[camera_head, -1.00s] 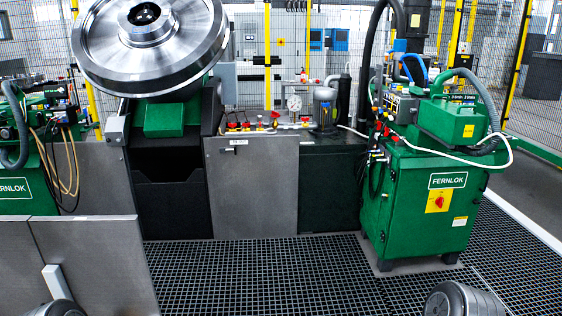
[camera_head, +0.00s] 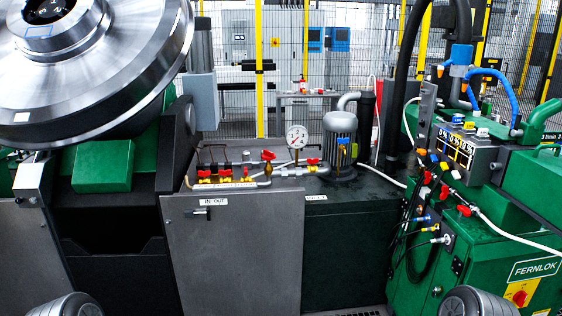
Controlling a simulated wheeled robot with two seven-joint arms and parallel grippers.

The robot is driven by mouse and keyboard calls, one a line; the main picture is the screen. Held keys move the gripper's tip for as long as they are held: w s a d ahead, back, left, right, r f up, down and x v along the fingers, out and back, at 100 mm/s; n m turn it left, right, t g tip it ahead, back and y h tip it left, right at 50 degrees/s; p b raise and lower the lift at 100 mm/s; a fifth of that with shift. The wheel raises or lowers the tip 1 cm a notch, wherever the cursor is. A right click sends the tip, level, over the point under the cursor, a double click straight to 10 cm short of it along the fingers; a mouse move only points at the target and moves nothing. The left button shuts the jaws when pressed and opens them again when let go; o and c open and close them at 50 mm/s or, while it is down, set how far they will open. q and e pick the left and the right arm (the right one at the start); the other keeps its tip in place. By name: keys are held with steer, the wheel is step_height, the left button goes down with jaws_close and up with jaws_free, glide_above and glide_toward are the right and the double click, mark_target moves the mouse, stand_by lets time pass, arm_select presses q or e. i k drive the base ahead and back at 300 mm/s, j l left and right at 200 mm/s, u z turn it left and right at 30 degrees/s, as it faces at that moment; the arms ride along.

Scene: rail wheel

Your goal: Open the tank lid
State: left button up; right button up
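A dark box, likely the tank (camera_head: 340,262), stands in the middle, with a flat dark top (camera_head: 378,187) and a small white label (camera_head: 316,198) at its front edge. No raised lid shows on it, and I cannot tell where a lid seam runs. A grey panel (camera_head: 235,255) with a small dark handle and an "IN OUT" label stands to its left. Neither gripper is in view. Only rounded grey parts of my arms show at the bottom left and bottom right.
A grey motor (camera_head: 341,145), a pressure gauge (camera_head: 297,136) and red valves (camera_head: 268,156) stand along the top. A big steel wheel (camera_head: 95,75) is at left. A green FERNLOK cabinet (camera_head: 462,262) with hoses and cables is at right. Floor grating (camera_head: 362,312) barely shows.

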mark_target(316, 152)
steer(key=i+z, duration=0.1)
steer(key=i, duration=0.55)
steer(key=i+j+z, duration=0.15)
steer(key=i, duration=0.45)
steer(key=i+j+z, duration=0.1)
steer(key=i, duration=0.5)
steer(key=j, duration=0.05)
